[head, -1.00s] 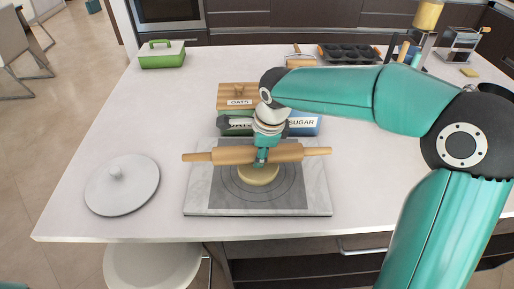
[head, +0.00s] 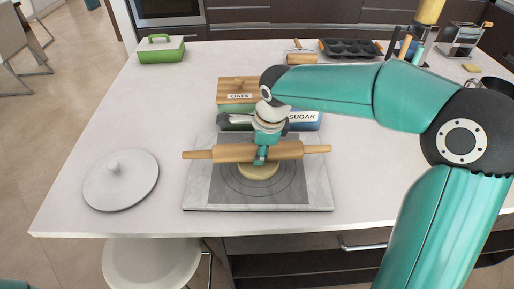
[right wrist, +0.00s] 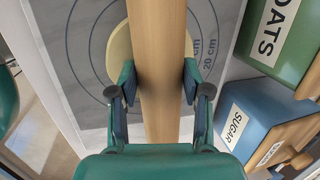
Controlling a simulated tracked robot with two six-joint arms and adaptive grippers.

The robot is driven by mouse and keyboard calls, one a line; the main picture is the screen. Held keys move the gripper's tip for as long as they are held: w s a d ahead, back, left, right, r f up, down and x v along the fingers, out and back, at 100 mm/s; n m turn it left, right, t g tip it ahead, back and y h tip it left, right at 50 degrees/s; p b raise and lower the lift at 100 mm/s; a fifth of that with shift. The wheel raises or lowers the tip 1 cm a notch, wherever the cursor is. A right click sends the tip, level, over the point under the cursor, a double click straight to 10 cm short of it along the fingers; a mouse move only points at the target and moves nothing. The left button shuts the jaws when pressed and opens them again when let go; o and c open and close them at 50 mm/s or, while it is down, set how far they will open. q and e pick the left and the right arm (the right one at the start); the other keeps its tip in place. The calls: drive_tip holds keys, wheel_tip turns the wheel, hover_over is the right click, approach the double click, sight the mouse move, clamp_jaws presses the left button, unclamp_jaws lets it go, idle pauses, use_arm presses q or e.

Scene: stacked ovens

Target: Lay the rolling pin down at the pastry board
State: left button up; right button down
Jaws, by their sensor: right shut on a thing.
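A wooden rolling pin (head: 222,153) lies level, left to right, over the pastry board (head: 196,192), a marble slab with a dark ringed mat. My right gripper (head: 262,156) is shut on the middle of the pin; the right wrist view shows its two fingers (right wrist: 158,85) on either side of the pin (right wrist: 160,45). A round of dough (head: 258,172) lies on the board just under the pin. I cannot tell whether the pin touches the dough. My left gripper is not in view.
Behind the board stand the oats box (head: 238,88) and the blue sugar box (head: 306,122). A round white lid (head: 120,185) lies left of the board. A green dish (head: 162,52) stands at the back left. The counter right of the board is partly clear under my arm.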

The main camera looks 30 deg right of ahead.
drive_tip(key=shift+f, duration=0.1)
drive_tip(key=shift+c, duration=2.2)
unclamp_jaws()
drive_tip(key=v, duration=1.2)
